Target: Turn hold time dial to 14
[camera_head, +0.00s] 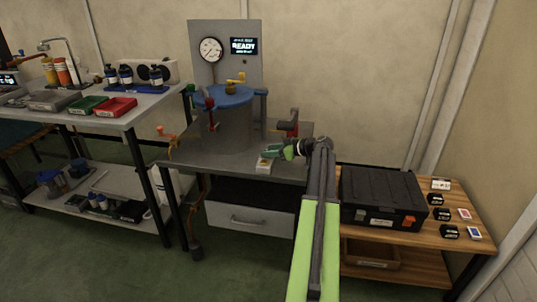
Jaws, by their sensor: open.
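A grey cylinder vessel (226,130) with a blue lid (224,96) stands on a grey metal bench. Behind it is a grey panel with a round gauge (210,49) and a lit display (243,46) that reads READY. A small pale box (264,165) with a yellowish top sits at the bench's front edge; I cannot tell whether it carries the hold time dial. My gripper (268,152), with green fingers, is open just above and beside this box. My arm comes up from the lower right. No dial numbers are legible.
A red clamp-like fitting (289,124) stands on the bench behind my gripper. A black case (381,198) sits on the wooden table to the right. A shelf with red (116,107) and green trays is at left. Green floor is open in front.

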